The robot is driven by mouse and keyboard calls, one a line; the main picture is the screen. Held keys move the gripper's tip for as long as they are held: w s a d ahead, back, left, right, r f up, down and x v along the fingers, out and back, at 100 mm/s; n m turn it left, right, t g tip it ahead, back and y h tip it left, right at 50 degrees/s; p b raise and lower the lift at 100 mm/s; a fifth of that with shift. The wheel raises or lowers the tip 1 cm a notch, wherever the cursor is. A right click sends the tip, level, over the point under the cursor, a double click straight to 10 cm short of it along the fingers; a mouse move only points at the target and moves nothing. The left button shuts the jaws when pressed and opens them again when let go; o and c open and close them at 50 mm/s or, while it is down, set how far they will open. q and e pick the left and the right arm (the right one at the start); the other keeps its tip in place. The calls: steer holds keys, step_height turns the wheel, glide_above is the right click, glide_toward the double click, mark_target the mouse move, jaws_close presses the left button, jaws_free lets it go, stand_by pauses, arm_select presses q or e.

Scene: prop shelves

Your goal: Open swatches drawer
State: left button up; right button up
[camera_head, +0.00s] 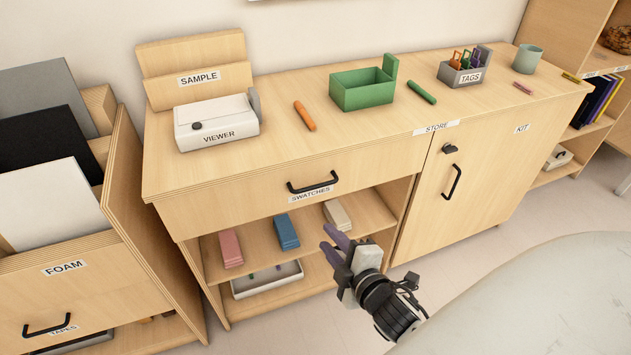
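The swatches drawer (240,200) is the wide wooden front under the counter top in the head view. It looks flush with the cabinet, so it is shut. Its black bar handle (313,184) sits near the middle, with the SWATCHES label (311,195) just below. My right gripper (329,242) is below and slightly right of the handle, apart from it, in front of the open shelf. Its two purplish fingers stand apart with nothing visible between them. My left gripper is out of view.
The open shelf below holds pink (231,248), blue (286,232) and cream (337,215) blocks, with a white tray (267,281) beneath. A cupboard door with a black handle (452,182) stands right. A pale rounded surface (530,300) fills the lower right.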

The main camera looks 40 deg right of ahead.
mark_target(318, 187)
steer(key=w+d+r+n+t+h, duration=0.1)
steer(key=w+d+r+n, duration=0.2)
steer(key=d+r, duration=0.15)
steer(key=x, duration=0.6)
steer(key=a+x, duration=0.1)
steer(key=x, duration=0.2)
steer(key=shift+w+d, duration=0.15)
steer(key=shift+w, duration=0.25)
jaws_close()
